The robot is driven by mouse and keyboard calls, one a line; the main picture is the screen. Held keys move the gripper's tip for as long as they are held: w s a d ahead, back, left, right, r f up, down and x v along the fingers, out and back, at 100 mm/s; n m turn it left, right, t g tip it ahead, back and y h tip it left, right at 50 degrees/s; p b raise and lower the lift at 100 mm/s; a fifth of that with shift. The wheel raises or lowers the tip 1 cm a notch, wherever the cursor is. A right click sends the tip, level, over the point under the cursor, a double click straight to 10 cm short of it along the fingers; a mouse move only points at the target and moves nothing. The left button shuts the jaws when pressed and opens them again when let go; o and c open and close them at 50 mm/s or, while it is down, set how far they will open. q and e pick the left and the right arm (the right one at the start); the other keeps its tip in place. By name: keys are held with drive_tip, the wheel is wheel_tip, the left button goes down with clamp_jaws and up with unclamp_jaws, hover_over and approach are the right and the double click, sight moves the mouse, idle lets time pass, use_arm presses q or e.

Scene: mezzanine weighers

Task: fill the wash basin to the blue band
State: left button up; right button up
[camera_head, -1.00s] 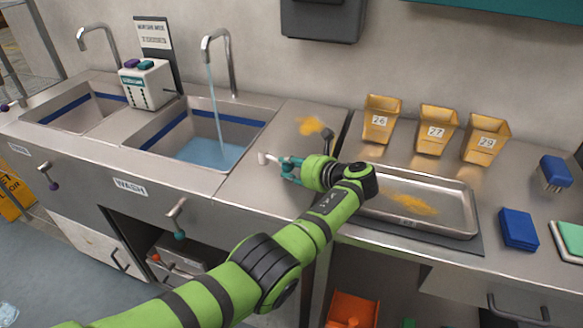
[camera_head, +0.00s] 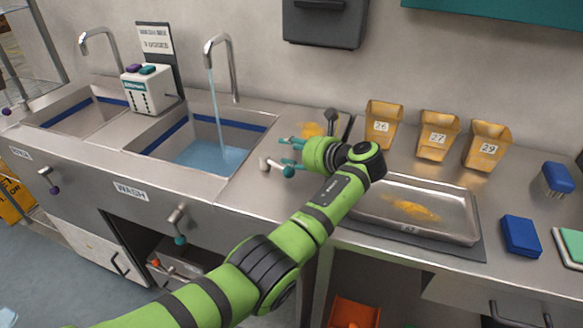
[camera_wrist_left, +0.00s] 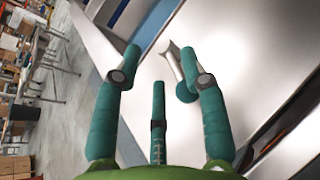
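The wash basin (camera_head: 258,118) is the right sink, with a dark blue band (camera_head: 235,125) around its inner wall. Blue water (camera_head: 205,157) lies in it, its surface below the band. A water stream (camera_head: 217,115) falls from the curved spout (camera_head: 230,65). A metal lever (camera_head: 266,163) with a teal knob (camera_head: 288,172) stands on the counter right of the basin. My left gripper (camera_head: 285,151) is open beside the lever. In the left wrist view, the lever (camera_wrist_left: 172,62) and knob (camera_wrist_left: 184,92) show near the right finger; contact is unclear. My right gripper is out of view.
A second basin (camera_head: 85,112) and a dispenser (camera_head: 150,90) are at left. A front lever (camera_head: 177,222) hangs under the WASH label. Right of my arm are a metal tray (camera_head: 455,222) with orange powder, numbered bins (camera_head: 437,136) and a blue block (camera_head: 520,236).

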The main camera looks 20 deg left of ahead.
use_arm(q)
wheel_tip(320, 180, up, 3)
drive_tip(key=shift+s+d+f, duration=0.1)
drive_tip(key=shift+r, duration=0.55)
idle(5.8)
